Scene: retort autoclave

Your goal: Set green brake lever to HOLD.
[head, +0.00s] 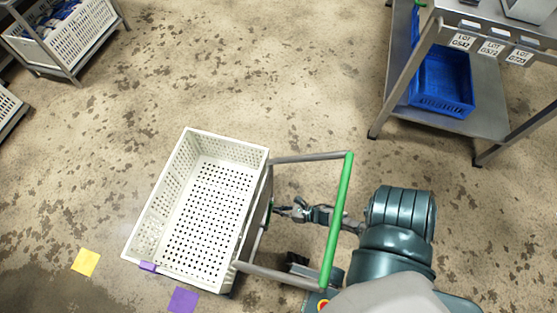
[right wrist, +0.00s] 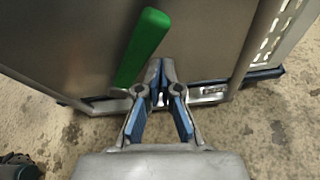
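The green brake lever (right wrist: 143,46) shows in the right wrist view on the metal end panel of the cart, tilted, its upper end leaning right. In the head view only a sliver of green shows at the cart's end, beside my right gripper (head: 284,210). In the right wrist view my right gripper (right wrist: 162,68) has a narrow gap between its fingertips and nothing in it. The fingertips are just right of the lever's lower part; whether they touch it I cannot tell. A small label (right wrist: 213,90) low on the panel is unreadable.
The cart carries a white perforated basket (head: 205,208) and has a green push bar (head: 338,220) above my right forearm. A metal table (head: 460,115) with a blue crate (head: 441,82) stands upper right. Yellow (head: 86,262) and purple (head: 183,300) squares lie lower left. Open floor lies beyond the cart.

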